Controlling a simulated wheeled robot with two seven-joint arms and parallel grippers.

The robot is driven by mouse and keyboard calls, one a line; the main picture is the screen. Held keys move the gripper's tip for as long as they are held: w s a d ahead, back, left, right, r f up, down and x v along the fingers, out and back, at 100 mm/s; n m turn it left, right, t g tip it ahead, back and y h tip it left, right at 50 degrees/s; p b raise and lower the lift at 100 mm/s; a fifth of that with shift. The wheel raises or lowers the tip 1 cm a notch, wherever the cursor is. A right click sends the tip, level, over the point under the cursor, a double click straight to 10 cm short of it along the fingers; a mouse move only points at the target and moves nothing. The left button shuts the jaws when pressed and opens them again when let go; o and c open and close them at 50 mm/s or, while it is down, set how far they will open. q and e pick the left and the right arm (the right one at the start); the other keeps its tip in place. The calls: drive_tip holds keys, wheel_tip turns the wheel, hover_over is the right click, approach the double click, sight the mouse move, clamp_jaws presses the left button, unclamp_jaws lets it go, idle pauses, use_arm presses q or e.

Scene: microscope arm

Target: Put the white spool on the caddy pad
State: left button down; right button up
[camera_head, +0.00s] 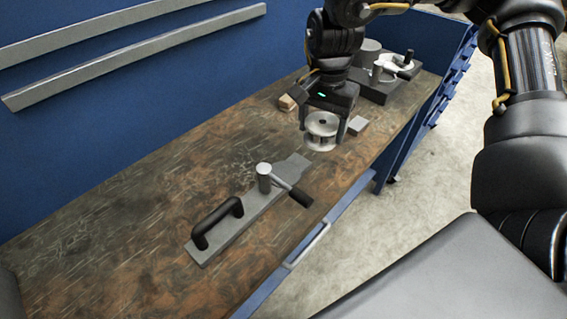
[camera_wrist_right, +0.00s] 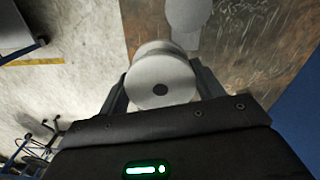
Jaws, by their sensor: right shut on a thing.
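The white spool (camera_head: 321,125) is between the two fingers of my right gripper (camera_head: 322,131), which is shut on it. A long grey plate (camera_head: 228,236) with a black handle and a post with a lever looks like the caddy. Its bare, widened far end looks like the pad (camera_head: 291,166); the pad also shows in the right wrist view (camera_wrist_right: 186,28), beyond the spool. The spool is apart from the pad. My left gripper is not in view.
A small wooden block (camera_head: 287,103) and a grey block (camera_head: 357,125) lie near the gripper. A dark fixture (camera_head: 378,89) with metal parts stands at the far end. A blue wall (camera_head: 130,70) borders the wooden bench (camera_head: 130,190). The bench's left part is clear.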

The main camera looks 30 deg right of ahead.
drive_tip(key=w+a+f, duration=0.1)
drive_tip(key=a+f, duration=0.3)
drive_tip(key=w+a+f, duration=0.1)
drive_tip(key=a+f, duration=0.1)
drive_tip(key=shift+w+a+f, duration=0.1)
drive_tip(key=shift+w+a, duration=0.1)
drive_tip(key=shift+w, duration=0.1)
drive_tip(key=shift+w+a+f, duration=0.1)
drive_tip(key=shift+a+f, duration=0.2)
wheel_tip(320, 180, down, 4)
drive_tip(key=shift+w+a+r, duration=0.1)
drive_tip(key=shift+a+r, duration=0.05)
drive_tip(key=shift+r, duration=0.1)
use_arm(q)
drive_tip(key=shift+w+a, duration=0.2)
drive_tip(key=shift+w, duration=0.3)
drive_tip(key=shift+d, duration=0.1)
use_arm(e)
drive_tip(key=shift+f, duration=0.15)
drive_tip(key=o, duration=1)
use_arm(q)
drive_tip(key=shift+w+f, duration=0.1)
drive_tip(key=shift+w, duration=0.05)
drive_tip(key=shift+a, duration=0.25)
